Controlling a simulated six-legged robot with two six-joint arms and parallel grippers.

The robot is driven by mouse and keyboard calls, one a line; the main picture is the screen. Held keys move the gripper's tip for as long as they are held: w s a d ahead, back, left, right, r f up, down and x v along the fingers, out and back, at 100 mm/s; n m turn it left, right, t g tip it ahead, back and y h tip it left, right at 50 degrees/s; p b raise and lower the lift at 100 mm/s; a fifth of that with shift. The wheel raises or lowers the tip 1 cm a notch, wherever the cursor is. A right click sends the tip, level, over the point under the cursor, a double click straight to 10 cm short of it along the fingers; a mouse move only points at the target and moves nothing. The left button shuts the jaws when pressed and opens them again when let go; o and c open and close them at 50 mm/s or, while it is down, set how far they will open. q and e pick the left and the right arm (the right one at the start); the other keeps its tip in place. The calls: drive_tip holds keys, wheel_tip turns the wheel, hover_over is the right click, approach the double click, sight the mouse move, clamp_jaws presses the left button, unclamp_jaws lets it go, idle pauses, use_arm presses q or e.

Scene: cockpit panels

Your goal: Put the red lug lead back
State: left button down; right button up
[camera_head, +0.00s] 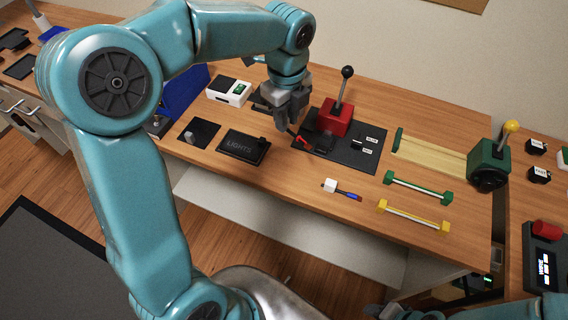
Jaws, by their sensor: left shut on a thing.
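My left gripper (284,122) reaches down over the back middle of the wooden table and is shut on a thin dark lead with a red end, the red lug lead (302,141). The red end points right, close to the left edge of a black panel (368,159). I cannot tell whether it touches the panel. The panel carries a red block (334,117) with a black-knobbed lever, a dark block and small white labels. The gripper's fingers hide part of the lead. Part of my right gripper (386,312) shows at the bottom edge; its jaws are unclear.
A white block with a blue-ended lead (350,195) lies in front of the panel. Green (418,188) and yellow (413,216) handles stand at right, near a green lever box (487,164). A black LIGHTS panel (240,147) and white box (229,91) are at left.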

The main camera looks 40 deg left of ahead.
use_arm(q)
wheel_tip(320, 180, down, 12)
drive_tip(key=shift+w+f, duration=0.1)
wheel_tip(320, 180, down, 4)
drive_tip(key=shift+a+f+b, duration=0.1)
drive_tip(key=shift+b, duration=0.3)
drive_tip(key=shift+f, duration=0.15)
drive_tip(key=shift+s, duration=0.2)
drive_tip(key=shift+f, duration=0.15)
drive_tip(key=c, duration=1)
unclamp_jaws()
drive_tip(key=shift+w, duration=0.1)
